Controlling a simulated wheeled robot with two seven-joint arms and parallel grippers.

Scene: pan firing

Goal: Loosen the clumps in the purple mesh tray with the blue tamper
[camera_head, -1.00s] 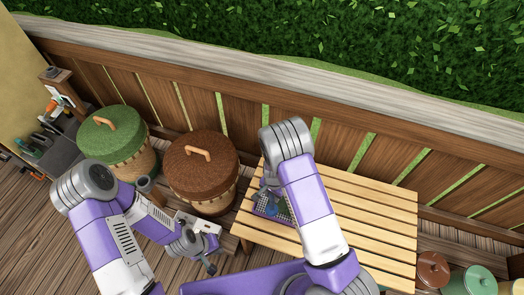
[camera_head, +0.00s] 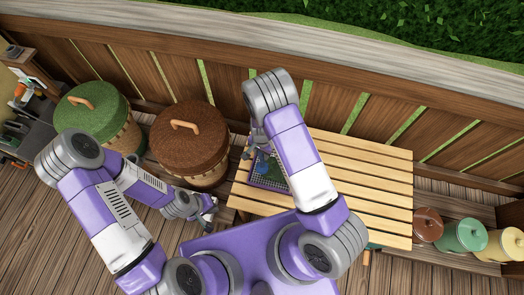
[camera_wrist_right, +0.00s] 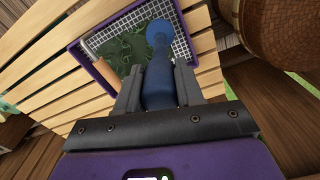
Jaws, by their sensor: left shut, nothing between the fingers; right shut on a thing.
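The purple mesh tray (camera_head: 283,187) lies on the slatted wooden table, partly hidden by my right arm in the head view. In the right wrist view the tray (camera_wrist_right: 97,72) shows its purple rim, its pale mesh floor and dark green clumps (camera_wrist_right: 120,55) inside. The blue tamper (camera_wrist_right: 158,85) is between the fingers of my right gripper (camera_wrist_right: 157,82), which is shut on it. The tamper's rounded far end is over the tray; I cannot tell whether it touches the mesh. My left gripper (camera_head: 208,212) is shut and empty, left of the table and apart from the tray.
The slatted table (camera_head: 370,185) is bare to the right of the tray. A brown-lidded basket (camera_head: 188,140) and a green-lidded basket (camera_head: 92,110) stand left of it. Several lidded pots, one green (camera_head: 460,236), stand at the right. A wooden fence (camera_head: 370,110) runs behind.

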